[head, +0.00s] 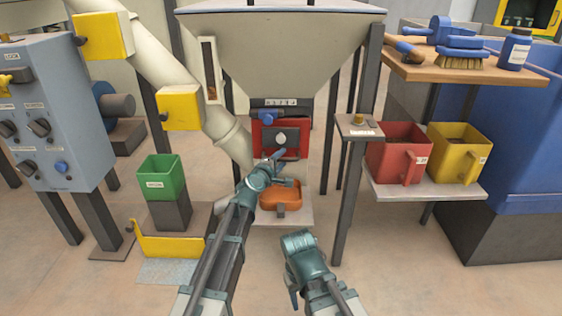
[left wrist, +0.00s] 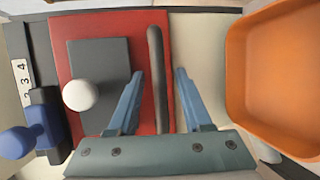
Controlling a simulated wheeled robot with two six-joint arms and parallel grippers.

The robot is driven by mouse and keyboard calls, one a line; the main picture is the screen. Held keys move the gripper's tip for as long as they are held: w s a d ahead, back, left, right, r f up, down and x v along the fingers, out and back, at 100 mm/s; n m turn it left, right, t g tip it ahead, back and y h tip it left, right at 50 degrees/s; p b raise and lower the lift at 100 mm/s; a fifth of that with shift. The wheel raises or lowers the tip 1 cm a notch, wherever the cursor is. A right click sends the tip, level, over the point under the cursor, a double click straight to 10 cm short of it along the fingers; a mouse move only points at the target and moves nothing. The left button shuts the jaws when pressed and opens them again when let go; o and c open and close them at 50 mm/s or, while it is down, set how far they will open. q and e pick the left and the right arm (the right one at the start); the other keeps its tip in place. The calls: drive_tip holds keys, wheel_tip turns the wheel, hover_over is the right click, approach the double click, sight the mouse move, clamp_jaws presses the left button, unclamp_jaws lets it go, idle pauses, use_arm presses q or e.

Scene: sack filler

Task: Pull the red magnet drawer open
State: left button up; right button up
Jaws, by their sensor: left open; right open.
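The red magnet drawer (head: 258,138) sits in the front of the machine below the grey hopper. Its front has a dark plate with a white knob (head: 280,137), also seen in the left wrist view (left wrist: 81,95), and a dark bar handle (left wrist: 156,60). My left gripper (head: 284,168) is open at the drawer's lower front. In the left wrist view its blue fingers (left wrist: 157,72) lie on either side of the bar handle, with gaps. I cannot tell how deep they reach past it. My right gripper (head: 298,245) is lower, in front of the machine, open and apart from the drawer.
An orange tray (head: 281,197) lies just below the drawer, close to my left gripper. A green bin (head: 162,180) stands left; red (head: 390,150) and yellow (head: 455,148) bins stand right.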

use_arm(q)
clamp_jaws()
idle(1.4)
